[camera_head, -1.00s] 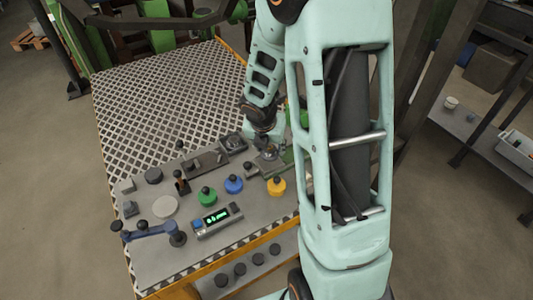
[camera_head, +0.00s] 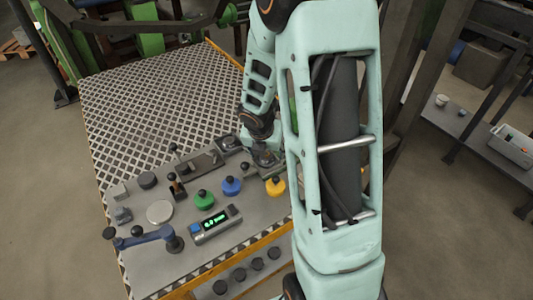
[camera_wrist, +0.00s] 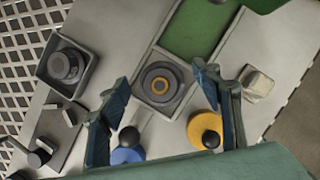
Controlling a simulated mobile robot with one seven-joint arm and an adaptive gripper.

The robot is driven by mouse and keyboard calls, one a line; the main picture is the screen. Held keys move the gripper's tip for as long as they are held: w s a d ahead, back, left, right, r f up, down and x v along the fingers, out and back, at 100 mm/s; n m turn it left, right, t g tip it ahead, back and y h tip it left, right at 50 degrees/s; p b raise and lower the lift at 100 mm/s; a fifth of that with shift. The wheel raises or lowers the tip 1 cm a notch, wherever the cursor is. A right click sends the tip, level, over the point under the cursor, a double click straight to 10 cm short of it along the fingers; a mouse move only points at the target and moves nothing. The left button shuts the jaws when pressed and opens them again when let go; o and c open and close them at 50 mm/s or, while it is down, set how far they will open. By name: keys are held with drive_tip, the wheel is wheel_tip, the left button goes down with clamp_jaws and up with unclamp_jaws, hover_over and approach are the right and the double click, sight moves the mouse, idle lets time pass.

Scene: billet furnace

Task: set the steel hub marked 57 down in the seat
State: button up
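My gripper (camera_wrist: 161,76) is open in the wrist view, one finger on each side of a round grey piece (camera_wrist: 146,82) with an orange inner ring. This piece sits in a square grey holder (camera_wrist: 183,103); clear gaps separate it from the fingers. To its left, a dark stepped round piece (camera_wrist: 66,66) sits in another square tray (camera_wrist: 43,72). No number is readable, so I cannot tell which piece is the hub marked 57 or which holder is the seat. In the head view, my gripper (camera_head: 264,157) is low over the bench's right side, partly hidden by my arm.
Blue (camera_head: 231,187), yellow (camera_head: 275,187) and green (camera_head: 204,200) black-knobbed pieces stand near the gripper. A display box (camera_head: 216,224) and a blue lever arm (camera_head: 145,239) lie toward the front. A green surface (camera_wrist: 200,25) lies beyond the holder. The perforated plate (camera_head: 160,105) is clear.

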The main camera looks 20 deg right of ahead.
drive_tip(key=p+v, duration=0.5)
drive_tip(key=v, duration=0.7)
drive_tip(key=shift+r, duration=0.2)
drive_tip(key=shift+d, duration=0.1)
